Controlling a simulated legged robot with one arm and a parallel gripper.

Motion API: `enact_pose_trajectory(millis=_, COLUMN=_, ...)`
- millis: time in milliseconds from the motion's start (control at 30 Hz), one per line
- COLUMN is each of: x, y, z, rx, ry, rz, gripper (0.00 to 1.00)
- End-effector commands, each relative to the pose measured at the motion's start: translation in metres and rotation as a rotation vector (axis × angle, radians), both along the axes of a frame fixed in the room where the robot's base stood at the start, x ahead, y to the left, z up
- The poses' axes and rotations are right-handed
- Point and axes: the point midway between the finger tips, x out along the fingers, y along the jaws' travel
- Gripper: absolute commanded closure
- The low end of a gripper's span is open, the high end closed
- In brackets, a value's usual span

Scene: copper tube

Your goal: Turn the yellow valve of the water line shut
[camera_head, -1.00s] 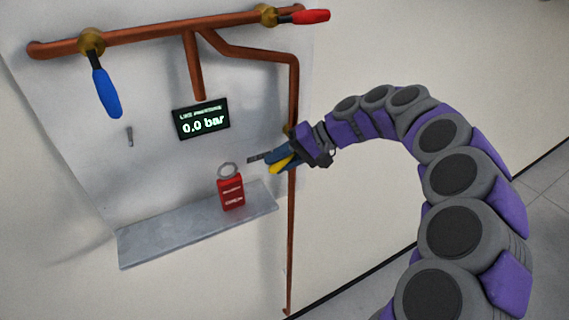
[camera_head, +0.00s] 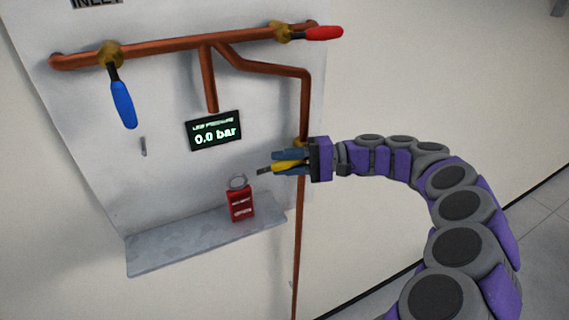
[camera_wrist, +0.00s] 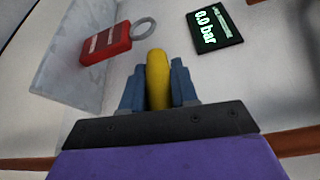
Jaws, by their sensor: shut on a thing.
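The yellow valve handle (camera_head: 288,167) sticks out sideways, nearly level, beside the thin vertical copper pipe. My gripper (camera_head: 280,163) comes from the right, with its blue fingers on both sides of the handle. In the wrist view the yellow handle (camera_wrist: 158,78) lies between the two blue fingers of my gripper (camera_wrist: 158,85), which are shut on it. The brass valve body (camera_head: 300,143) on the pipe is mostly hidden behind the gripper. The pressure display (camera_head: 215,131) reads 0.0 bar.
A red lockout tag with a ring (camera_head: 240,205) stands on the grey shelf (camera_head: 190,242) below left. The blue valve handle (camera_head: 123,103) hangs down at the left. The red valve handle (camera_head: 323,33) lies along the top pipe. The wall right of the pipe is bare.

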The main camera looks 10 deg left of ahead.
Motion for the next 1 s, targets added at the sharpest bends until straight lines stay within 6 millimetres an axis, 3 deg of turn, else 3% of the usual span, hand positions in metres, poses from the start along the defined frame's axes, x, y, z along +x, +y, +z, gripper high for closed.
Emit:
enact_pose_trajectory(millis=400, x=0.0013, y=-0.001, z=0.0014, rx=0.007, ry=0.002, rz=-0.004, gripper=1.0)
enact_pose_trajectory(millis=433, x=0.0013, y=-0.001, z=0.0014, rx=0.007, ry=0.002, rz=-0.004, gripper=0.7)
enact_pose_trajectory(millis=633, x=0.0001, y=-0.0004, z=0.0011, rx=0.006, ry=0.002, rz=-0.002, gripper=0.5)
enact_pose_trajectory(millis=1000, x=-0.0016, y=-0.0038, z=0.001, rx=0.006, ry=0.002, rz=0.0, gripper=0.5)
